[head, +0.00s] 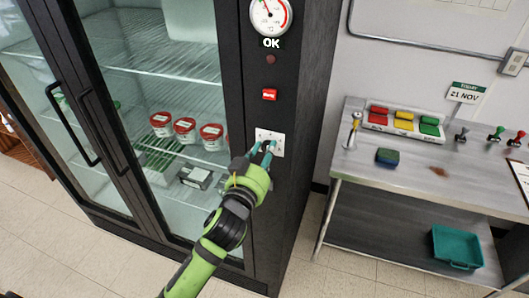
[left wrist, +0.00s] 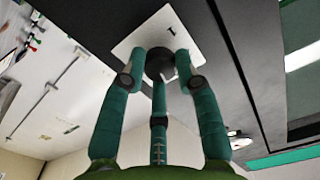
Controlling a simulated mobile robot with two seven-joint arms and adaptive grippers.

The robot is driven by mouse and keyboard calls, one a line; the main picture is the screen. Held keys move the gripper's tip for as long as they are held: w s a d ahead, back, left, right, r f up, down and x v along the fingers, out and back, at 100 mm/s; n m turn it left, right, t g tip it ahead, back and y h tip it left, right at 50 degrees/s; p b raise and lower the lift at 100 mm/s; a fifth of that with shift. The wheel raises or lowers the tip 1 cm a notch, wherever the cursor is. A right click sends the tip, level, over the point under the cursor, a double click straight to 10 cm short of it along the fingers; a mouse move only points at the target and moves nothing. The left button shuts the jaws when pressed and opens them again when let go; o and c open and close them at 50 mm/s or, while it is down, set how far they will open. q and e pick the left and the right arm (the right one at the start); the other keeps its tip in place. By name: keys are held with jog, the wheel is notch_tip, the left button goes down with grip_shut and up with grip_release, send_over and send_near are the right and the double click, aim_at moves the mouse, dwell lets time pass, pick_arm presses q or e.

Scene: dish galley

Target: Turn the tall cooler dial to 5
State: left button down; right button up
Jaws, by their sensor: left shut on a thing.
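The tall cooler (head: 308,110) has a dark control strip beside its glass doors. The cooler dial's white plate (head: 277,137) is low on that strip, and most of it is hidden behind my left gripper (head: 262,150). In the left wrist view the dark round dial knob (left wrist: 160,64) sits on the white plate (left wrist: 135,48). My left gripper (left wrist: 160,75) has its teal fingers closed around the knob. A small mark shows on the plate, but the numbers and the dial's setting cannot be read. My right gripper is not in view.
Above the dial are a red switch (head: 269,95), a dark lamp (head: 270,59) and a round gauge (head: 270,14) over the word OK. Behind the glass are several red-lidded tubs (head: 185,127). A steel table (head: 350,158) stands to the right, with floor between it and the cooler.

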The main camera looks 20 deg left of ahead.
pick_arm(q)
jog(key=m, duration=0.5)
jog(key=shift+f, duration=0.25)
jog(key=m, duration=1.1)
jog(key=shift+a+r, duration=0.1)
jog(key=m, duration=0.4)
jog(key=shift+r+m, duration=0.1)
jog(key=shift+m, duration=0.8)
jog(key=shift+r, duration=0.1)
jog(key=c, duration=0.9)
grip_release()
